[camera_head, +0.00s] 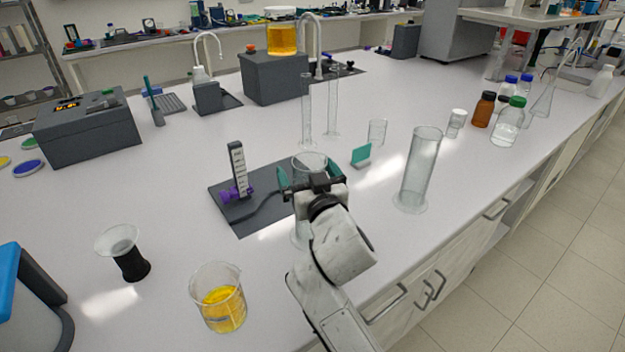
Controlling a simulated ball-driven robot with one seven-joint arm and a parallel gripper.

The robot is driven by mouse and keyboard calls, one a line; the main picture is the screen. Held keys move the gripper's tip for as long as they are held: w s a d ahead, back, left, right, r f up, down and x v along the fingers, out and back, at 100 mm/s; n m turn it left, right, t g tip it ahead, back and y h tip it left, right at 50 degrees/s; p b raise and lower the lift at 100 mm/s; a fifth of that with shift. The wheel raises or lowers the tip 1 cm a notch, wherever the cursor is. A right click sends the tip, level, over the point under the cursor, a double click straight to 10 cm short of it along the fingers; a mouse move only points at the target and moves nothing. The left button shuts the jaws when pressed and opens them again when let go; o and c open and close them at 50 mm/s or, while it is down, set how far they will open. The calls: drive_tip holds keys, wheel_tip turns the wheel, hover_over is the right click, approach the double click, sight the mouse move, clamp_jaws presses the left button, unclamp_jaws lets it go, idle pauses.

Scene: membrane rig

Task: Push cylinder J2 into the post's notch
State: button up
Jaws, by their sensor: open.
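The post (238,168) is a dark upright with a pale scale on its face and a purple clamp low down. It stands on a dark base plate (228,213). A clear glass cylinder (309,160) stands at the plate's right side, to the right of the post and apart from it. I cannot read a J2 label on any glass. My gripper (309,180) is open, with teal fingertips at either side of this cylinder. I cannot tell whether they touch it. My gripper and wrist hide much of the cylinder's lower part and the plate's right end.
A large glass cylinder (418,170) stands to the right, and two slim ones (306,115) (332,108) stand behind. A small teal plate (361,155) is close behind my gripper. A beaker of yellow liquid (222,305) stands at front left.

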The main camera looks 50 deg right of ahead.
drive_tip(key=shift+w+d, duration=0.15)
drive_tip(key=shift+c, duration=0.5)
drive_tip(key=c, duration=1.2)
drive_tip(key=shift+w+d+b, duration=0.25)
drive_tip(key=shift+w+b, duration=0.15)
drive_tip(key=shift+w, duration=0.55)
drive_tip(key=shift+w+d+b, duration=0.3)
drive_tip(key=shift+w+b, duration=0.1)
drive_tip(key=shift+w, duration=0.6)
drive_tip(key=shift+w+d+b, duration=0.25)
drive_tip(key=shift+w+b, duration=0.15)
drive_tip(key=shift+w, duration=0.55)
drive_tip(key=w+b, duration=0.1)
drive_tip(key=w+d+b, duration=0.1)
drive_tip(key=w, duration=0.1)
drive_tip(key=w+b, duration=0.1)
drive_tip(key=w, duration=0.1)
drive_tip(key=shift+w+d+r, duration=0.1)
drive_tip(key=shift+w+d, duration=0.15)
drive_tip(key=shift+d, duration=0.05)
drive_tip(key=shift+r, duration=0.1)
